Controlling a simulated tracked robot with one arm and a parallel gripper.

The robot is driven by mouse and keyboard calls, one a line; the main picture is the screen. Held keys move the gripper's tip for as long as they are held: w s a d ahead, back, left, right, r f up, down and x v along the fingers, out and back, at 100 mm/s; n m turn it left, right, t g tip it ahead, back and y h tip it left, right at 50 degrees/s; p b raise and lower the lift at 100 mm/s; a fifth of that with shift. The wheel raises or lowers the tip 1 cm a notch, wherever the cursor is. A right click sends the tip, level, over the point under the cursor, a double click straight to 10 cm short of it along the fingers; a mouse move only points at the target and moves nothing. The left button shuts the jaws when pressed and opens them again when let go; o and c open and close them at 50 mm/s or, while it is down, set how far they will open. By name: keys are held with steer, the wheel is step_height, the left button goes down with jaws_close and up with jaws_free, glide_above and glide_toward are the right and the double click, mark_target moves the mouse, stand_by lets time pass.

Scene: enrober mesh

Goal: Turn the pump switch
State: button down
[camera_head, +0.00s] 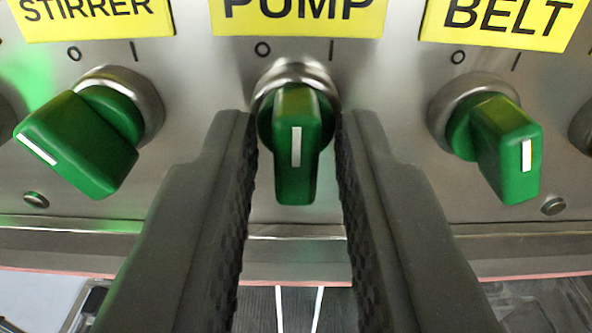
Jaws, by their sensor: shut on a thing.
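The green pump switch (297,155) is at the middle of the steel panel, under the yellow PUMP label (297,12). Its white line stands nearly upright in the picture. The marks O and I sit above it, O to the left and I to the right. My gripper (298,125) has one dark ridged finger on each side of the switch and is shut on it. The fingers hide parts of the panel beside and below the switch.
The green stirrer switch (80,145) is at left, its grip slanting. The green belt switch (505,150) is at right, its grip slightly tilted. Both stand clear of my fingers. The panel's lower edge (100,230) runs below, with small round studs (36,200) above it.

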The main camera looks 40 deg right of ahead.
steer(key=shift+d+n, duration=0.1)
steer(key=shift+n, duration=0.3)
steer(key=n+p, duration=0.2)
steer(key=shift+r+n, duration=0.15)
steer(key=shift+n, duration=0.15)
steer(key=shift+n+p, duration=0.6)
steer(key=shift+n, duration=0.7)
steer(key=c, duration=1.5)
jaws_free()
